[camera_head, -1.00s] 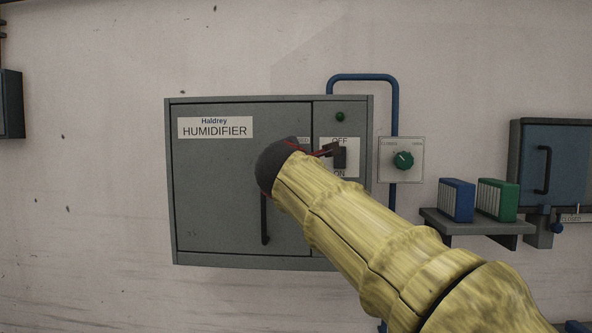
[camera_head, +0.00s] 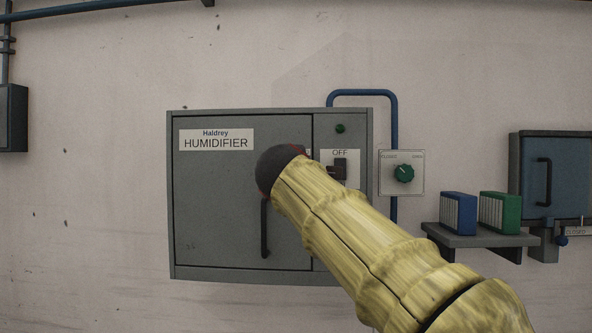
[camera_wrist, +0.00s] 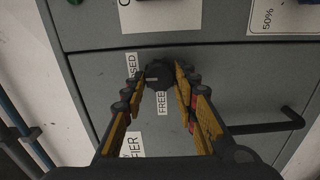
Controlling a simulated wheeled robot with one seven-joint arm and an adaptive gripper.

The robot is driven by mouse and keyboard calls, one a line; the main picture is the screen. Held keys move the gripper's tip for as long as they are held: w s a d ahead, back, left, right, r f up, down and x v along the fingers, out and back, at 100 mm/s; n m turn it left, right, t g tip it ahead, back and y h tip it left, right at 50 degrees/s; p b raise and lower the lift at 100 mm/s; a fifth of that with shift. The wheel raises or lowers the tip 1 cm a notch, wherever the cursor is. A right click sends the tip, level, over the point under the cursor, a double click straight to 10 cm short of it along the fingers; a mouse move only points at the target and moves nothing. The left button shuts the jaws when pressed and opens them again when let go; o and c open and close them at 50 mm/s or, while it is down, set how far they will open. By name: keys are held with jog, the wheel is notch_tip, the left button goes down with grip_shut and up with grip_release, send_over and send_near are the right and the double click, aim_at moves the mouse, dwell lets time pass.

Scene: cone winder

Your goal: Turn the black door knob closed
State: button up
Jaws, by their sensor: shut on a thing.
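The black door knob (camera_wrist: 159,76) sits on the grey humidifier door (camera_wrist: 110,75) in the wrist view. A small light mark shows on the knob's left side. A CLOSED label (camera_wrist: 131,66) is left of the knob and a FREE label (camera_wrist: 162,103) is below it in that picture. My gripper (camera_wrist: 161,73) is shut on the knob, with one yellow finger on each side. In the head view my arm hides the knob and the fingers. The humidifier cabinet (camera_head: 215,220) shows there with its door flush in the frame.
A black door handle (camera_head: 264,228) hangs below my wrist. A shelf (camera_head: 475,240) holds a blue binder (camera_head: 459,213) and a green binder (camera_head: 500,212).

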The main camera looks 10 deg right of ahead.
jog(key=o, duration=1.2)
jog(key=shift+c, duration=0.2)
jog(key=v, duration=1.2)
